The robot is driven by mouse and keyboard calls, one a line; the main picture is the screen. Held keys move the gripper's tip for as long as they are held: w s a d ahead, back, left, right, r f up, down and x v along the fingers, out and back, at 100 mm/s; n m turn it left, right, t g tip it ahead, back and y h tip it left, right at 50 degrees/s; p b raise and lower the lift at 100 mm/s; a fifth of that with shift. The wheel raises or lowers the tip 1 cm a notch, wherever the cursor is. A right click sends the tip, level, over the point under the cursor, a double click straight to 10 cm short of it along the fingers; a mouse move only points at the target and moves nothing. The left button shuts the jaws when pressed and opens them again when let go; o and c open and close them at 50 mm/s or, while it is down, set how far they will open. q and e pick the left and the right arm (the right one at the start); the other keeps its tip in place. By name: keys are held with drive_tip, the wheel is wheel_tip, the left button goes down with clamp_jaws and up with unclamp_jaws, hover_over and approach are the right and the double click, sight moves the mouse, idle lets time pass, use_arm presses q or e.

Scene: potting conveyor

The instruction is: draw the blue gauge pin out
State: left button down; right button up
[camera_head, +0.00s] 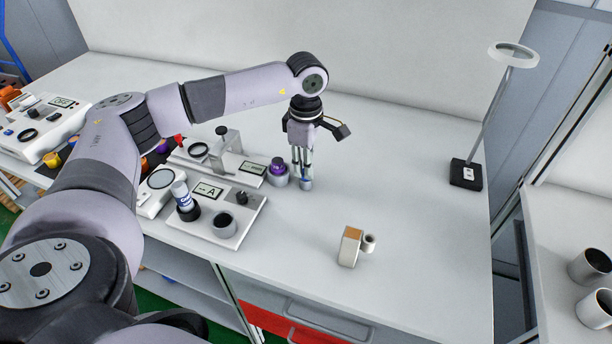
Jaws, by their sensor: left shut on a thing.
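My left gripper (303,178) points straight down over the middle of the white bench. It is shut on the blue gauge pin (307,184), of which only a small blue part shows low between the fingertips. The fingers hide the rest, and I cannot tell whether the pin's lower end sits in something or is clear of it. Just left of the fingers a purple-topped piece (277,164) stands in a grey round holder (280,180). My right gripper is not in view.
Left of the gripper are a clamp stand (229,150) and a gauge panel (205,225) with a blue-and-white bottle (181,193). A magnifier lamp base (466,174) is at right. The bench between is clear.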

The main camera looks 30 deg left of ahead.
use_arm(q)
drive_tip(key=shift+r, duration=0.15)
drive_tip(key=shift+r+p, duration=0.8)
drive_tip(key=shift+r, duration=0.4)
drive_tip(key=shift+r+p, duration=0.45)
drive_tip(key=shift+r, duration=0.25)
drive_tip(key=shift+r+p, duration=0.9)
drive_tip(key=shift+r, duration=0.6)
wheel_tip(320, 180, up, 7)
drive_tip(key=p, duration=0.4)
